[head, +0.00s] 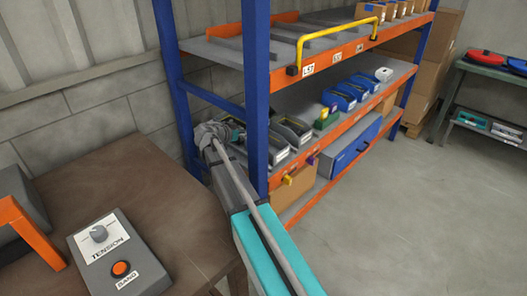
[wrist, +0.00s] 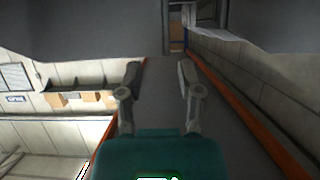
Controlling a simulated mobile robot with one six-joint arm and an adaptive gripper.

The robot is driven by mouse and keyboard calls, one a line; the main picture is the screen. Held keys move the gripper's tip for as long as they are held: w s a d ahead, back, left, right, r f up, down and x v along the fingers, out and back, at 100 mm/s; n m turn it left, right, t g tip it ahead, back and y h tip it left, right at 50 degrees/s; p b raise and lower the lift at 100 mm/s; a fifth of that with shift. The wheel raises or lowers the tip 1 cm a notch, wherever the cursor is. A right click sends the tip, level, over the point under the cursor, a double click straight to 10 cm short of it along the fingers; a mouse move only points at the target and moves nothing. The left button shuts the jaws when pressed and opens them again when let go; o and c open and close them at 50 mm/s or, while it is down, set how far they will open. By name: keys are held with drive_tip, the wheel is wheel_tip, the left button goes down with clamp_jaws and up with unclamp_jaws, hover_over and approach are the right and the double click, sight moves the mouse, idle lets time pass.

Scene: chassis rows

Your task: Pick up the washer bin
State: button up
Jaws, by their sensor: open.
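Several bins stand on the middle shelf of the rack in the head view: grey bins (head: 292,130) nearest my arm, blue bins (head: 340,97) farther along. Their labels are too small to read, so I cannot tell which is the washer bin. My gripper (head: 213,132) is at the near end of that shelf, by the front blue post, left of the grey bins. Its fingers partly blend with the things behind it. In the wrist view my gripper (wrist: 160,72) has its two fingers spread apart, with a plain grey surface between them and no bin held.
Blue posts (head: 257,90) and orange beams frame the rack. A yellow handrail (head: 335,36) crosses the upper shelf's front. A brown table (head: 130,180) with a tension box is at left. The floor (head: 410,220) is clear.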

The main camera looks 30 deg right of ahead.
idle(0.3)
drive_tip(key=shift+b+x, duration=0.9)
drive_tip(key=shift+x, duration=1.75)
drive_tip(key=shift+w+r, duration=0.1)
drive_tip(key=shift+w, duration=0.05)
clamp_jaws()
